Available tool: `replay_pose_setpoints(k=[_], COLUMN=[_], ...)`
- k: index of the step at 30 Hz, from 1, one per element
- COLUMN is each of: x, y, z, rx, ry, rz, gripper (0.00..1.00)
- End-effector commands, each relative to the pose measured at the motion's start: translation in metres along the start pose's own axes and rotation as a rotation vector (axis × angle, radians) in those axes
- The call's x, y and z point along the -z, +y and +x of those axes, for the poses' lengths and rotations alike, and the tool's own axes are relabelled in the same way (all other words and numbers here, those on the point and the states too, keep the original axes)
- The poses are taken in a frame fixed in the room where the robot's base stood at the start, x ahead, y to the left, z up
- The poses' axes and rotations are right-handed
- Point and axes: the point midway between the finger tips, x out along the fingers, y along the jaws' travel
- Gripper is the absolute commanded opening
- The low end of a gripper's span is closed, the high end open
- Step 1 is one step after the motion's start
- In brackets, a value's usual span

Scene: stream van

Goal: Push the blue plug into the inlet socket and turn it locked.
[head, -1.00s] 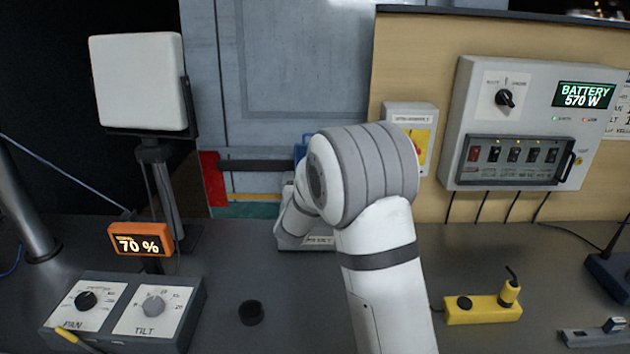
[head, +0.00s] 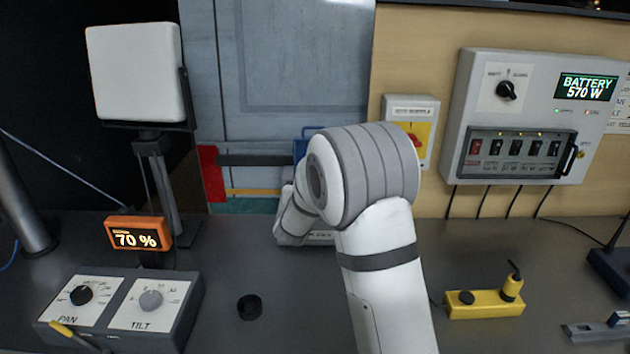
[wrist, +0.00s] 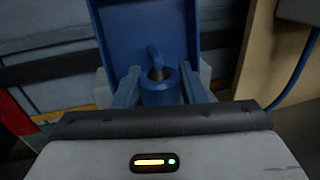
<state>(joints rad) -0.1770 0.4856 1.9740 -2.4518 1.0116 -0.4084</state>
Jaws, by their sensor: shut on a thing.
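In the wrist view the blue plug (wrist: 158,92) is between the two fingers of my gripper (wrist: 158,84), which is shut on it. A bent blue cable stub rises from the plug's middle. Behind it stands a blue upright panel (wrist: 140,35), which looks like the open lid of the inlet. The inlet socket's opening is hidden, so I cannot tell how far the plug sits in it. In the head view my arm covers the gripper and plug; only a blue edge of the inlet (head: 302,145) shows left of my arm.
A switch box with a red handle (head: 411,133) and a battery panel (head: 535,118) are on the wall to the right. A yellow pendant (head: 485,303) lies right of my arm. A black cap (head: 250,307) and the pan-tilt box (head: 123,308) are to the left.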

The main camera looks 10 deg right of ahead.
Motion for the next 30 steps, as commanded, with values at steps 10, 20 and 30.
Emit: replay_pose_setpoints(k=[10,20,30], x=[0.008,0.015,0.015], y=[0.000,0.001,0.001], z=[0.000,0.000,0.000], rx=[-0.001,-0.001,-0.028], ry=[-0.001,-0.001,-0.002], rz=[0.000,0.000,0.002], gripper=[0.12,0.12,0.12])
